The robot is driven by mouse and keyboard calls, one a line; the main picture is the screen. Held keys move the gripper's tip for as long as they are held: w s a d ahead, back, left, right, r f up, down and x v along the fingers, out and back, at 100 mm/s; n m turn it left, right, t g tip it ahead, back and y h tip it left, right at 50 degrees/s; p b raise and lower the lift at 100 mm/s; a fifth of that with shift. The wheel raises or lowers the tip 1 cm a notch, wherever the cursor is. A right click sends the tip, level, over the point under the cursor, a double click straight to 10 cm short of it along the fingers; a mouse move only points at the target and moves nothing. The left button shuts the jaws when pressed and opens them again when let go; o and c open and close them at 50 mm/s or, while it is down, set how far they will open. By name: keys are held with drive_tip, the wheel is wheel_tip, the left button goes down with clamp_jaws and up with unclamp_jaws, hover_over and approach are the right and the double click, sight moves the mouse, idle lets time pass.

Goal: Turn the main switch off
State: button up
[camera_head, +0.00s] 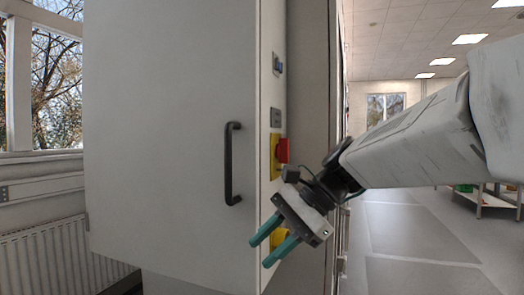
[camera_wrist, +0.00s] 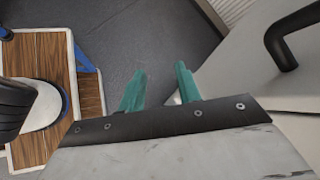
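A red switch knob (camera_head: 283,150) stands out from a yellow plate (camera_head: 274,157) on the cabinet's narrow side panel in the head view. It looks like the main switch; its exact turn position is hard to tell from this side-on angle. My gripper (camera_head: 260,254) is below the knob, in front of the lower panel, with its two teal fingers apart and nothing between them. It points down and to the left, clear of the knob. The wrist view shows the same open fingers (camera_wrist: 160,78) over grey floor; the red knob is not seen there.
The large grey cabinet door (camera_head: 170,120) has a black handle (camera_head: 232,163), also seen in the wrist view (camera_wrist: 285,38). A second yellow part (camera_head: 280,238) sits low on the panel, partly hidden by my gripper. A radiator (camera_head: 50,255) is at left. Open floor (camera_head: 410,230) lies right.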

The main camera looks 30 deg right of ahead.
drive_tip(key=w+d+r+m+t+y, duration=0.2)
drive_tip(key=w+d+r+m+t, duration=0.4)
drive_tip(key=d+r, duration=0.25)
drive_tip(key=m+t, duration=0.4)
drive_tip(key=m, duration=0.3)
approach(284, 151)
drive_tip(key=w, duration=0.2)
drive_tip(key=shift+y, duration=0.4)
drive_tip(key=x, duration=0.6)
drive_tip(key=shift+w+a+r, duration=0.2)
drive_tip(key=shift+w+a, duration=0.05)
drive_tip(key=shift+a, duration=0.05)
drive_tip(key=shift+c, duration=0.3)
clamp_jaws()
